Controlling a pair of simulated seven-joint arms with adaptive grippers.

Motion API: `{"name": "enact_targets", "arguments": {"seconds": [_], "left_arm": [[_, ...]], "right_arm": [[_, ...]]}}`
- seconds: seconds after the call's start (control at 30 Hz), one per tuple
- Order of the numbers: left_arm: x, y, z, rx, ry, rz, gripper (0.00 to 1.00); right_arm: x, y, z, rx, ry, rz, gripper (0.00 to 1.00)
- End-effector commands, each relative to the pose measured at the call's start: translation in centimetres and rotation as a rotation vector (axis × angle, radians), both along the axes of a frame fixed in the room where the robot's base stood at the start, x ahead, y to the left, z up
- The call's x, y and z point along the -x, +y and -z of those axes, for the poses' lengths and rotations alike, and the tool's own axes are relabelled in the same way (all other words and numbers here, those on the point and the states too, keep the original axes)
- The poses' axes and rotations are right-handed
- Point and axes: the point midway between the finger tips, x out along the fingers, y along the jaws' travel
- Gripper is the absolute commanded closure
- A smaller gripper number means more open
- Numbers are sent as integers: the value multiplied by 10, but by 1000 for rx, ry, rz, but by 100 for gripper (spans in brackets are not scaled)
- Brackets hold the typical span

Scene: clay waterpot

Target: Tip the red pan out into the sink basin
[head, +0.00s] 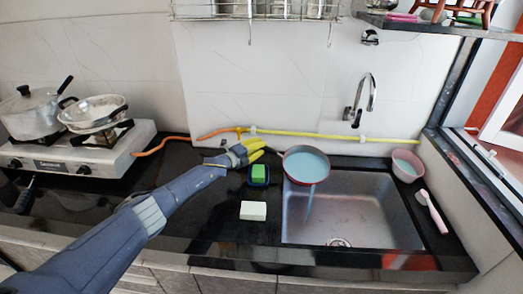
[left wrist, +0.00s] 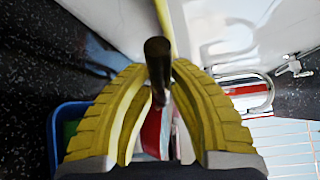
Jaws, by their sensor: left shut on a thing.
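The red pan (head: 287,164) is over the back left edge of the sink basin (head: 390,205), full of light blue liquid (head: 308,165). A thin stream (head: 310,203) of the liquid falls from its front rim into the basin. My left gripper (head: 261,149) is shut on the pan's dark handle, left of the pan. In the left wrist view the yellow fingers (left wrist: 160,90) are around the dark handle (left wrist: 158,60), and part of the red pan (left wrist: 152,132) shows below. My right gripper is not in view.
A green sponge (head: 259,174) in a blue holder and a white block (head: 253,210) are on the counter left of the basin. A pink bowl (head: 408,166) and a brush (head: 432,211) are at its right. A faucet (head: 360,105) rises behind. A stove with pots (head: 75,145) stands left.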

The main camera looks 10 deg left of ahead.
Motion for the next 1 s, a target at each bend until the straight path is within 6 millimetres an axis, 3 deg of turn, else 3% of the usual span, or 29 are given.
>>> {"name": "enact_targets", "arguments": {"seconds": [1.0], "left_arm": [[1,1,-8,-10,-34,-2,100]], "right_arm": [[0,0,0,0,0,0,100]]}}
